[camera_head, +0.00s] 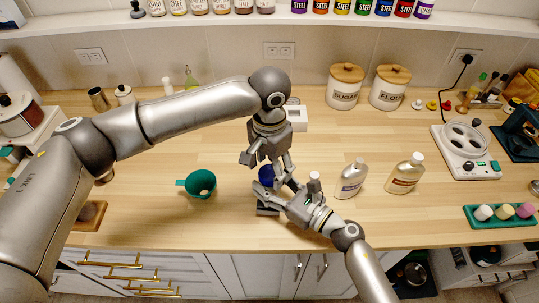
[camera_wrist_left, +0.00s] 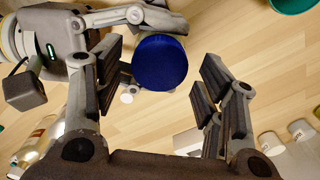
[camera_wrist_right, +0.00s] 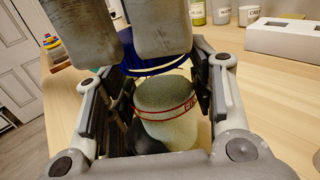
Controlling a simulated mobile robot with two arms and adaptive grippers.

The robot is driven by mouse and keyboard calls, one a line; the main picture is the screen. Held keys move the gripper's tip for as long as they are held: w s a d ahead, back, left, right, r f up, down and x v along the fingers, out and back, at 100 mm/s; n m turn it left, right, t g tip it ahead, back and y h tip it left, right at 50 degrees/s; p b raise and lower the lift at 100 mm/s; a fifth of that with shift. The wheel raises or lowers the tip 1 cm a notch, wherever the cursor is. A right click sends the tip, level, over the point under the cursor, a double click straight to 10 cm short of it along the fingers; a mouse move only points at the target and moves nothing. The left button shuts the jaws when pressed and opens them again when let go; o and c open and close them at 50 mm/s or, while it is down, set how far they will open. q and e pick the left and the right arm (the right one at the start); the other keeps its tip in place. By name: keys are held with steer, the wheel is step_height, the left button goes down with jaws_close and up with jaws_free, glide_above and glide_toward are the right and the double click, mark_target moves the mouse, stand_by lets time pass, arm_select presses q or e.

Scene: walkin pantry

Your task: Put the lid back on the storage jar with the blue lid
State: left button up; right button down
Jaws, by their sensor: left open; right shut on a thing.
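The round blue lid (camera_head: 266,175) shows between my two grippers in the head view. In the left wrist view the lid (camera_wrist_left: 161,62) faces the camera, between the spread fingers of my left gripper (camera_head: 267,161), which is open above it. My right gripper (camera_head: 274,189) is shut on the pale storage jar with a red band (camera_wrist_right: 166,112), seen between its fingers in the right wrist view. The blue rim shows just beyond the jar's pale body there. Whether the lid is fully seated on the jar I cannot tell. The grippers hide most of the jar in the head view.
A teal funnel (camera_head: 200,184) lies to the left. Two bottles (camera_head: 352,179) (camera_head: 404,174) stand close to the right. A white box (camera_head: 296,115) is behind my left gripper. Sugar (camera_head: 344,88) and flour (camera_head: 388,88) canisters stand at the back. The front-left counter is mostly clear.

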arm_select(q)
steer(key=shift+f, duration=0.5)
steer(key=c, duration=1.1)
steer(key=o, duration=1.2)
steer(key=shift+r, duration=0.15)
step_height(320, 180, up, 12)
steer(key=shift+f, duration=0.1)
